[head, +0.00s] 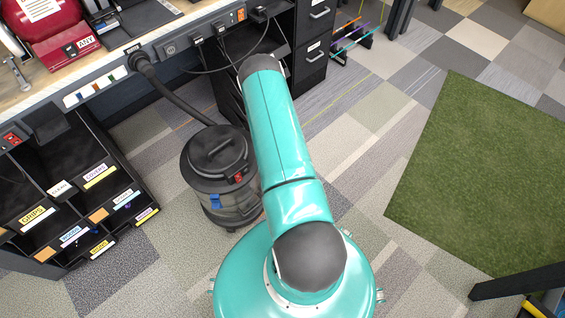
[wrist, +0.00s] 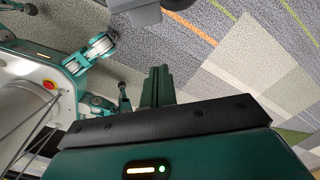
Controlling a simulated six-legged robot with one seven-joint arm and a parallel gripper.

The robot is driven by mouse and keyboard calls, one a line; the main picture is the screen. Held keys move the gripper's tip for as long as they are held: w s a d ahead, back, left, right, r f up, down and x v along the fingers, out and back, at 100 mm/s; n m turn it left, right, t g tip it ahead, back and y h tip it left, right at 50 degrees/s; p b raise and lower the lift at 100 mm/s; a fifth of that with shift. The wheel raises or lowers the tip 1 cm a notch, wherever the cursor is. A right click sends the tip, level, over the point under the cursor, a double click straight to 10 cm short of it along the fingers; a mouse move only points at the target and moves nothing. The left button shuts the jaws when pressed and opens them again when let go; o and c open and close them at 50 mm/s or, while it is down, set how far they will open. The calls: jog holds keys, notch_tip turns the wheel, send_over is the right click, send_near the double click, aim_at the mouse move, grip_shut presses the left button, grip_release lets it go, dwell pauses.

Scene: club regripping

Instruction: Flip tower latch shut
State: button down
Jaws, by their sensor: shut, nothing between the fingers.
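I cannot make out a tower or its latch in either view. My gripper (wrist: 158,72) shows in the wrist view, its two narrow dark green fingers side by side and shut with nothing between them. Its fingertips are close to a grey piece at the top edge of that view, which I cannot identify; contact cannot be told. In the head view my teal arm reaches up the middle, and its end and gripper are hidden.
A black vacuum canister (head: 219,172) with a blue clip stands left of my arm. A workbench (head: 178,36) and labelled cubbies (head: 72,205) fill the left. Black drawers (head: 313,45) stand behind. Carpet floor right of my arm is clear up to a green mat (head: 480,170).

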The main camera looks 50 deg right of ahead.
notch_tip(320, 180, up, 10)
jog(key=w+a, duration=0.1)
jog(key=shift+w, duration=0.3)
dwell(0.4)
jog(key=w+a+r+n+t, duration=0.1)
jog(key=w+a+r+n, duration=0.4)
jog(key=r, duration=0.6)
jog(key=w+a+r+n+t+y, duration=0.1)
jog(key=a+r+n, duration=0.3)
jog(key=a+r, duration=0.6)
jog(key=w+a+r+n+t, duration=0.1)
jog(key=w+a+r+n, duration=0.3)
jog(key=r, duration=0.9)
jog(key=s+a+r+n+t, duration=0.1)
jog(key=s+a+r+n, duration=0.3)
jog(key=a+r, duration=0.15)
jog(key=s+a+r+n, duration=0.3)
jog(key=a+r, duration=0.1)
jog(key=r, duration=0.3)
jog(key=s+a+r+n, duration=0.2)
jog(key=s+r+n, duration=0.1)
jog(key=s, duration=0.3)
jog(key=s+a+r+n+t+h, duration=0.1)
jog(key=s+a+r+n, duration=0.2)
jog(key=s, duration=0.4)
jog(key=r+n, duration=0.1)
jog(key=n, duration=0.1)
jog(key=shift+a+n, duration=0.15)
jog(key=shift+n, duration=0.25)
